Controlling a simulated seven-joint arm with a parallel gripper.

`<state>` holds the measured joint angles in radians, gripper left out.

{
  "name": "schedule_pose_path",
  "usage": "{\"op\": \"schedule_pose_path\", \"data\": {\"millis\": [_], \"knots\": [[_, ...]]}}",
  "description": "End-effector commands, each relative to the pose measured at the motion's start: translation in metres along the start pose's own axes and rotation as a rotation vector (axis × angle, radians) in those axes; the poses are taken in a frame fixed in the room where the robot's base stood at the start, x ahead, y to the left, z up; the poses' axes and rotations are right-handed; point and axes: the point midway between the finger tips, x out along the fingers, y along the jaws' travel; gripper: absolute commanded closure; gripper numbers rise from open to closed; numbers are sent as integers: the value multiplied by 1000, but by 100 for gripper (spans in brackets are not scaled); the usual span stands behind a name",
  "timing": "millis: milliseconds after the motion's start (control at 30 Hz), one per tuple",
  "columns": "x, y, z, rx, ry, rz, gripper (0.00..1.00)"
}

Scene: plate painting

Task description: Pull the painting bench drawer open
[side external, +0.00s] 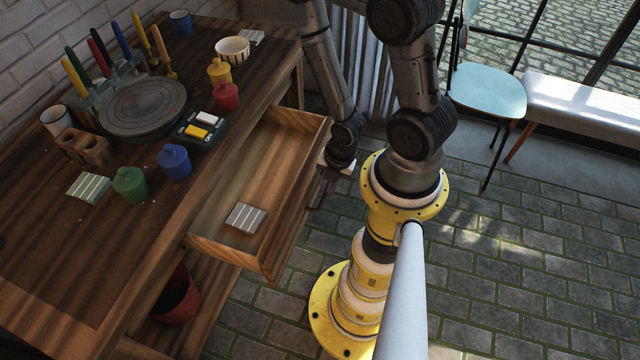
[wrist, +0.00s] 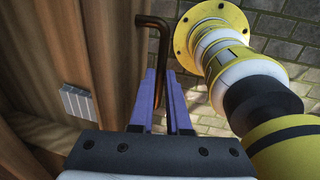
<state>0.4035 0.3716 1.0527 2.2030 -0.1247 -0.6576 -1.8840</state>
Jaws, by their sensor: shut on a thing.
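The drawer (side external: 255,185) of the wooden painting bench (side external: 120,262) stands pulled out in the side external view, its inside showing. A grey striped block (side external: 245,218) lies in it, and the same block shows at the left of the wrist view (wrist: 77,100). My gripper (side external: 326,178) is at the drawer's outer front. In the wrist view my gripper's purple fingers (wrist: 161,76) are shut around the dark bronze drawer handle (wrist: 152,22), whose bent end sticks out past the fingertips. My gripper hides most of the handle in the side external view.
On the bench top stand a grey turntable (side external: 142,105), several paint pots such as the blue one (side external: 174,162), a striped bowl (side external: 232,48) and brushes. A red bucket (side external: 177,297) is beneath. My yellow base stands close to the drawer front. A blue chair (side external: 487,90) is farther back.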

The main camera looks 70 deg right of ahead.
Motion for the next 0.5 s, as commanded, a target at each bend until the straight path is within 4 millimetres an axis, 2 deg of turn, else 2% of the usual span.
{"op": "schedule_pose_path", "data": {"millis": [100,200,467,500], "knots": [[-3,-16,0,9,-4,-1,100],[-4,-22,0,7,-3,0,100],[-4,-22,-1,5,-3,0,100],[-4,-22,-1,5,-3,0,82]]}}
